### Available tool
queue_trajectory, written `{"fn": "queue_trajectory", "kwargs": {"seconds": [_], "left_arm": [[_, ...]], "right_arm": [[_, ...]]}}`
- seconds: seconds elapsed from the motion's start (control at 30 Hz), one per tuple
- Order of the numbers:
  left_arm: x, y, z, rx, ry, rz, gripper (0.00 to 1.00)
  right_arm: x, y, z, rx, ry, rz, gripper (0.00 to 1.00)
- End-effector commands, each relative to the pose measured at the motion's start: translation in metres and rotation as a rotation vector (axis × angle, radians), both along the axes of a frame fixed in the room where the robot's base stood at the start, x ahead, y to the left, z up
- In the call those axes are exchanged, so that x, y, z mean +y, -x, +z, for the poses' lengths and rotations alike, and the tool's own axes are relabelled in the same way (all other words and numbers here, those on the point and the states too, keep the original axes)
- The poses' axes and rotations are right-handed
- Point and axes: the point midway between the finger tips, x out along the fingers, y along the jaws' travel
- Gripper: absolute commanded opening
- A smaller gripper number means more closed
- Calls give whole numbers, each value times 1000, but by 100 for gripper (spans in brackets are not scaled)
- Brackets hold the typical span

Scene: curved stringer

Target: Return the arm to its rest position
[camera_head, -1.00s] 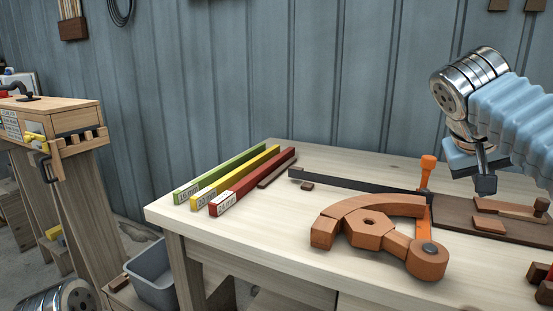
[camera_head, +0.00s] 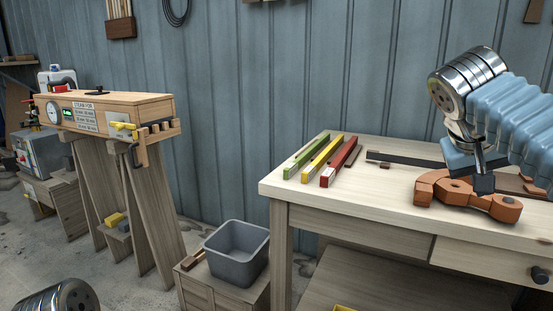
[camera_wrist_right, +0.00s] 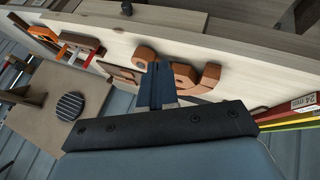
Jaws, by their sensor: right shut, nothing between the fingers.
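My right arm comes in from the right in the head view. Its gripper (camera_head: 483,184) is shut and empty, pointing down in front of the brown curved wooden form (camera_head: 464,192) on the bench (camera_head: 345,212). In the right wrist view the shut fingers (camera_wrist_right: 157,72) overlap the same form (camera_wrist_right: 183,74); I cannot tell the height between them. Only a metal joint of my left arm shows at the bottom left of the head view. The left gripper is out of view.
Green (camera_head: 306,156), yellow (camera_head: 322,157) and red (camera_head: 340,163) strips lie at the bench's left end. A grey bin (camera_head: 237,254) stands left of the bench. A wooden steam box (camera_head: 110,112) stands on trestles farther left.

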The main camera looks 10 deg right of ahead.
Motion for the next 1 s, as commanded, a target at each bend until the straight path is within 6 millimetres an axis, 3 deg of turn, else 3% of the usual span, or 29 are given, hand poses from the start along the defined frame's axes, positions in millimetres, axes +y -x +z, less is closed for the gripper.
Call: {"fn": "queue_trajectory", "kwargs": {"seconds": [0.37,0.57,0.67,0.77,0.9,1.0], "left_arm": [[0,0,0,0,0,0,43],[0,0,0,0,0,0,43],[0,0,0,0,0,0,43],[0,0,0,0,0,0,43],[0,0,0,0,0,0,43],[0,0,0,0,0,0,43]], "right_arm": [[23,-46,-46,50,-13,133,0],[47,-81,-96,95,-45,250,0],[64,-99,-130,121,-74,320,0],[87,-118,-180,158,-126,409,0],[130,-136,-274,214,-248,541,0],[162,-133,-344,243,-360,613,0]]}}
